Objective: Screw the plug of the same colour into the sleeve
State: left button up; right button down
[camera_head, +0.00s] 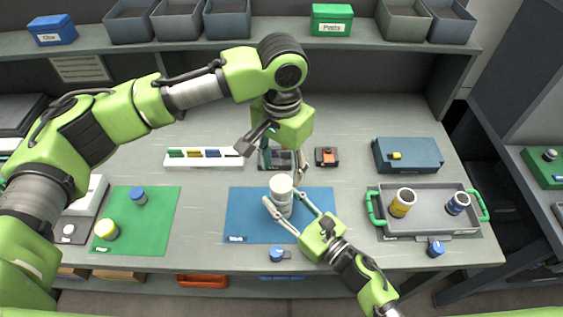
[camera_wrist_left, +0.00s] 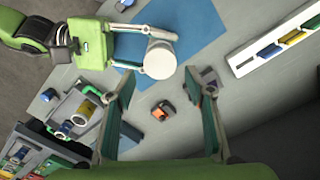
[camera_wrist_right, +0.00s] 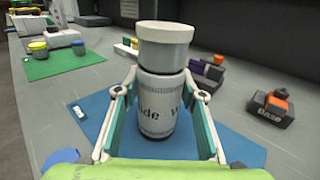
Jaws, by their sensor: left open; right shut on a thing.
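A white sleeve (camera_wrist_right: 156,103) with dark lettering stands upright over the blue mat. My right gripper (camera_wrist_right: 158,118) is shut around its sides. A white plug (camera_wrist_right: 164,45) sits upright on the sleeve's top, with a thin dark line between them; how deep it is seated is not visible. In the head view the plug (camera_head: 281,184) hides part of the sleeve (camera_head: 284,208). My left gripper (camera_head: 283,168) is open, just behind the plug. In the left wrist view the plug (camera_wrist_left: 160,59) lies beyond the two open fingers, with nothing between them.
A grey tray (camera_head: 425,222) at right holds a yellow sleeve (camera_head: 402,203) and a blue sleeve (camera_head: 458,203). Yellow (camera_head: 106,230) and blue (camera_head: 138,196) pieces stand on the green mat (camera_head: 150,235). An orange-and-black block (camera_head: 327,157) and a white rack (camera_head: 205,161) are behind.

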aim_at(282, 183)
pick_arm(q)
jog(key=n, duration=0.6)
jog(key=shift+r, duration=0.15)
jog(key=n, duration=0.5)
jog(key=shift+r, duration=0.15)
jog(key=n, duration=0.5)
jog(key=shift+r+n, duration=0.1)
jog(key=shift+n, duration=0.2)
jog(key=n, duration=0.4)
jog(key=shift+r, duration=0.1)
jog(key=shift+f, duration=4)
